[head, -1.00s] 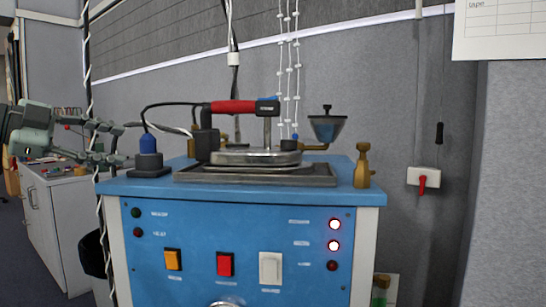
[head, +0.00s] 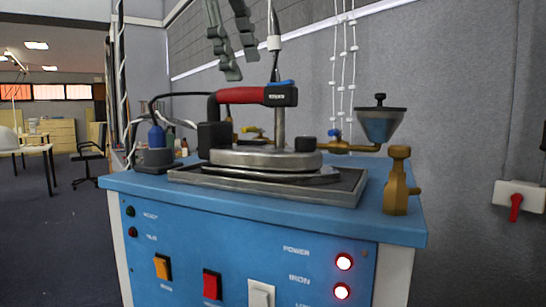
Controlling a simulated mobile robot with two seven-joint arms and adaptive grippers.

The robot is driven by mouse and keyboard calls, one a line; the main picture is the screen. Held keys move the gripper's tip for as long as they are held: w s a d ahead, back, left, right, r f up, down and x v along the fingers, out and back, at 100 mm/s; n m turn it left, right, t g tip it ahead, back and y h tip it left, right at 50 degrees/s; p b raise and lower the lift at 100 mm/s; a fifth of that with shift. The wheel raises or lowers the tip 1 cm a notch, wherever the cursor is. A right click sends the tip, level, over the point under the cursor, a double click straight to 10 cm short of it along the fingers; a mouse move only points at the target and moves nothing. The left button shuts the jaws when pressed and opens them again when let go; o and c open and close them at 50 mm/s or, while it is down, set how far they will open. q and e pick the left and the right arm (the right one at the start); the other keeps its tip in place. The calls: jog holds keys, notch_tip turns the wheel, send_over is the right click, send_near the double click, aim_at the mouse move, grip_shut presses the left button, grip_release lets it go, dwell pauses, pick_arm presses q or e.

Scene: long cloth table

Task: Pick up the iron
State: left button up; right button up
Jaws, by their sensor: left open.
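The iron (head: 262,158) rests flat on a dark metal tray (head: 352,186) on top of a blue machine. It has a round silver base, an upright metal post and a red handle (head: 240,96) with black ends. My left gripper (head: 241,68) hangs down from the top edge, its two grey fingers apart, just above the red handle in the picture. It is open and holds nothing. Whether it touches the handle is unclear, but a small gap shows. My right gripper is not in view.
The blue machine (head: 200,235) has lit red lamps and switches on its front. A funnel (head: 380,122) and brass valve (head: 398,180) stand at its right, a blue-capped part (head: 156,140) at its left. Cables and beaded cords hang behind. Open floor lies at left.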

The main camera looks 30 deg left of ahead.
aim_at(254, 88)
pick_arm(q)
jog(key=x, duration=0.6)
jog(key=shift+d, duration=0.25)
grip_shut()
jog(key=shift+w+r, duration=0.1)
jog(key=shift+r, duration=0.15)
